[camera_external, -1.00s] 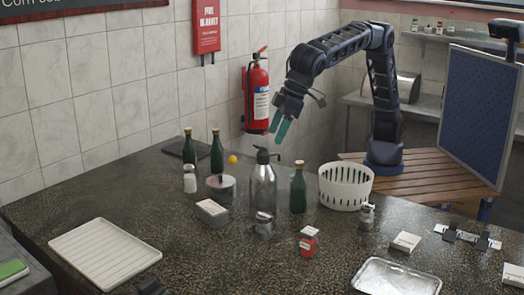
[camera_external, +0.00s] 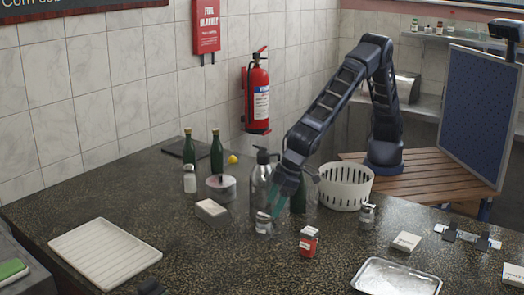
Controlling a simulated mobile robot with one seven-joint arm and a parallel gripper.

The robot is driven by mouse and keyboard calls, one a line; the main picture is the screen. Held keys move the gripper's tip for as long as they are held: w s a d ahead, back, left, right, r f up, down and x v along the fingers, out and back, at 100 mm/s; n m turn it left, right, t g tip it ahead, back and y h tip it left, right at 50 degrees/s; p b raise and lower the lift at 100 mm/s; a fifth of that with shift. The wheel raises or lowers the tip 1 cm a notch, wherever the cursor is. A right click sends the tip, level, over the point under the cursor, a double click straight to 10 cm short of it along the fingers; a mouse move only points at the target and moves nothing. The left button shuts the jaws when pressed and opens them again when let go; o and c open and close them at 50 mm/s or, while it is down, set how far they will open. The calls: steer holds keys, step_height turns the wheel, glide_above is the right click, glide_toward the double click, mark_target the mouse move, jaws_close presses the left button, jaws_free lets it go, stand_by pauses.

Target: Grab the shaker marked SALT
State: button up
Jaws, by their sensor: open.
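Several small shakers or jars stand on the dark counter (camera_external: 200,262), and their lettering is too small to read, so I cannot tell which is marked SALT. A small metal-topped shaker (camera_external: 263,226) stands in front of the steel pump bottle. My gripper (camera_external: 276,206) is open, pointing down with its teal fingers at the upper right of this shaker; I cannot tell whether they touch or surround it. A white-bodied shaker (camera_external: 190,181) stands at the back left. A red-labelled jar (camera_external: 308,243) stands in front, right of my gripper.
The steel pump bottle (camera_external: 260,178) and a green bottle (camera_external: 298,198) stand close around my gripper. A white slotted basket (camera_external: 345,188) is to the right. A white box (camera_external: 211,209) is left, a metal tray (camera_external: 396,278) front right. The counter's front middle is clear.

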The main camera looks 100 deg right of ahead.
mark_target(264, 227)
steer(key=x, duration=0.9)
steer(key=shift+a+f, duration=0.15)
steer(key=shift+f, duration=0.2)
steer(key=c, duration=1.1)
